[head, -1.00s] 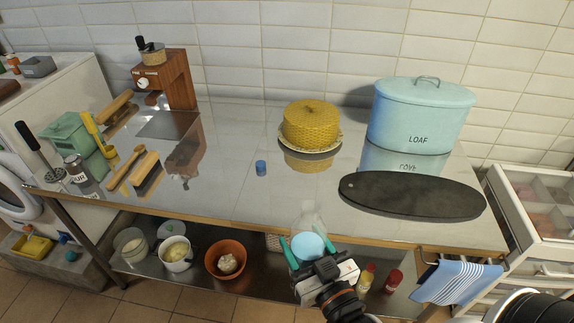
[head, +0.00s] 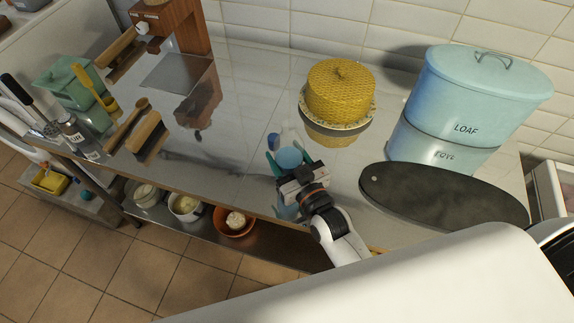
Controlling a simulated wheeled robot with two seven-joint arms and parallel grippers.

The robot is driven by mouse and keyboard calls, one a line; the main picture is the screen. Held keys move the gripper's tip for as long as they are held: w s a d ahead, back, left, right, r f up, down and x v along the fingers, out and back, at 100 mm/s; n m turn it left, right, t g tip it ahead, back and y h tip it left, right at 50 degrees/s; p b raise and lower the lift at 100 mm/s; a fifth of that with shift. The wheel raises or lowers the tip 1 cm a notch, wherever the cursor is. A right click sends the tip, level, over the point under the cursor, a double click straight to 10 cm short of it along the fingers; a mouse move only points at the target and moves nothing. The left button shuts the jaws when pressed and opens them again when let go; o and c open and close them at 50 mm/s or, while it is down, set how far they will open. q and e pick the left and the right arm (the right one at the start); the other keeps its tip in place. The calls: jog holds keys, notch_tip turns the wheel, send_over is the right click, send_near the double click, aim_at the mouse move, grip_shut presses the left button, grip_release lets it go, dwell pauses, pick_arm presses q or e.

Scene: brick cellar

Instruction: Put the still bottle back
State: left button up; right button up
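My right gripper (head: 288,162) comes in from the lower right, over the front part of the steel table (head: 240,110). Its teal fingers stand on both sides of a pale blue round thing (head: 290,158), seemingly part of the bottle, and look shut on it. A pale, clear shape shows just beyond the fingers. Blue also shows below the gripper; I cannot tell whether this is the bottle or a reflection. A small blue cap-like piece (head: 273,141) is on the table just beyond the left finger. Any label is unreadable. My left gripper is out of view.
A yellow domed cake stand (head: 340,92) stands behind the gripper. A blue LOAF bin (head: 478,90) and a dark oval board (head: 440,195) are at right. Brushes (head: 146,134), a jar and a grinder are at left. The table's middle left is clear. Bowls sit on the lower shelf.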

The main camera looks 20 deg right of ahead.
jog(key=f, duration=0.3)
jog(key=shift+w+d+f, duration=0.1)
jog(key=shift+w+f, duration=0.1)
jog(key=shift+f, duration=0.35)
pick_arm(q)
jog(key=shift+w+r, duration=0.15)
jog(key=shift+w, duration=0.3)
pick_arm(e)
jog(key=shift+s, duration=0.1)
jog(key=shift+f, duration=0.1)
jog(key=o, duration=1.4)
jog(key=shift+f, duration=0.1)
jog(key=shift+c, duration=0.2)
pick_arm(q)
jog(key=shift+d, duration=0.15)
